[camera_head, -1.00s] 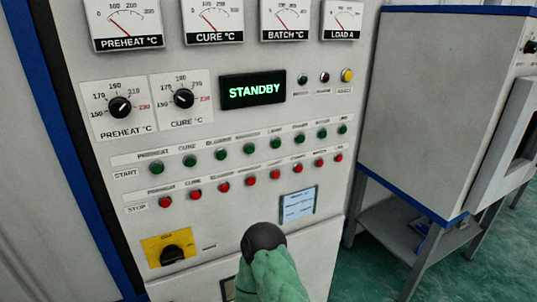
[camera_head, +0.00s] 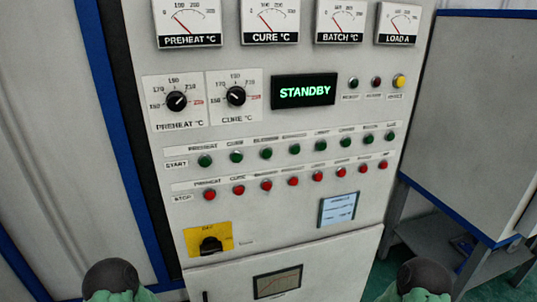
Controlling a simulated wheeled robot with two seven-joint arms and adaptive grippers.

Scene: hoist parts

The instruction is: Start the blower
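The control panel (camera_head: 300,215) faces me, with a START row of green buttons above a STOP row of red buttons. The third green button (camera_head: 266,153) in the START row sits under a blurred label that seems to read BLOWER. A red button (camera_head: 266,185) is below it in the STOP row. The display (camera_head: 303,91) reads STANDBY in green. My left gripper (camera_head: 111,277) shows as a dark rounded end with green at the bottom left. My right gripper (camera_head: 425,277) shows likewise at the bottom right. Both are below and apart from the buttons; no fingertips show.
Two dials (camera_head: 236,97) and several gauges (camera_head: 188,20) are higher on the panel. A black rotary switch (camera_head: 210,245) on a yellow plate and a small screen (camera_head: 338,209) are below the buttons.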

